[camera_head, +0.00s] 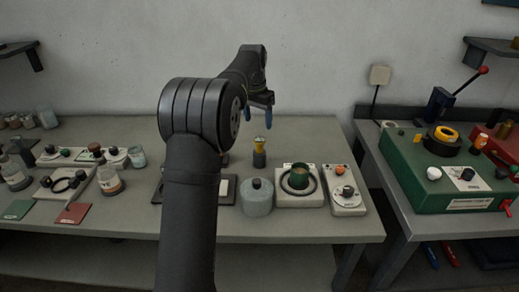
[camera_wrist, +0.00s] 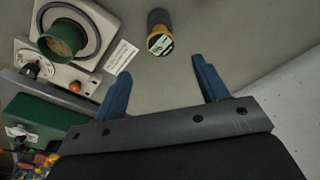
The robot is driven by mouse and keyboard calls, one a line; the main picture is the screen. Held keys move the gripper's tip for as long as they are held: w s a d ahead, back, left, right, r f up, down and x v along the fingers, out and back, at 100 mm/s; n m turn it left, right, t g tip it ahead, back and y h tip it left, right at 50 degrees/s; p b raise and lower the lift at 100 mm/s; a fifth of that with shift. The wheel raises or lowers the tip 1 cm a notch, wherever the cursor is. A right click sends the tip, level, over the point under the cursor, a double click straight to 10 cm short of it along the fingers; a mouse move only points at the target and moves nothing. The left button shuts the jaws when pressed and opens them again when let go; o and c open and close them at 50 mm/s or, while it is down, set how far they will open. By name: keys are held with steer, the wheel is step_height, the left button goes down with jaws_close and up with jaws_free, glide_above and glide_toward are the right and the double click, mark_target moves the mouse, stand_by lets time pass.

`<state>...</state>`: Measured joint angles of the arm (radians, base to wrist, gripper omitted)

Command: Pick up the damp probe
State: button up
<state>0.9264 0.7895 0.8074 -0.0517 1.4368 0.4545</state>
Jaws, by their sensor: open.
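The damp probe appears to be the small upright piece with a dark grey body and a yellow top (camera_head: 260,152). It stands on the grey bench behind the round grey jar. In the wrist view the yellow-and-dark piece (camera_wrist: 159,34) shows a pale label on its end, beyond the fingertips and roughly midway between them. My gripper (camera_head: 258,114) has blue fingers and hangs above the piece, apart from it. In the wrist view my gripper (camera_wrist: 158,75) is open with nothing between its fingers.
A round grey jar (camera_head: 257,198) stands in front of the piece. A white unit with a green cup (camera_head: 299,177) and a white dial unit (camera_head: 346,199) are to its right. A green machine (camera_head: 440,180) occupies the right bench. Bench behind the piece is clear.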

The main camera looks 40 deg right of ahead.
mark_target(260, 149)
steer(key=f, duration=0.4)
steer(key=d+f, duration=0.1)
steer(key=f, duration=0.9)
steer(key=shift+w+d+f, duration=0.15)
steer(key=shift+w+d, duration=0.05)
steer(key=shift+d, duration=0.05)
steer(key=c, duration=1.1)
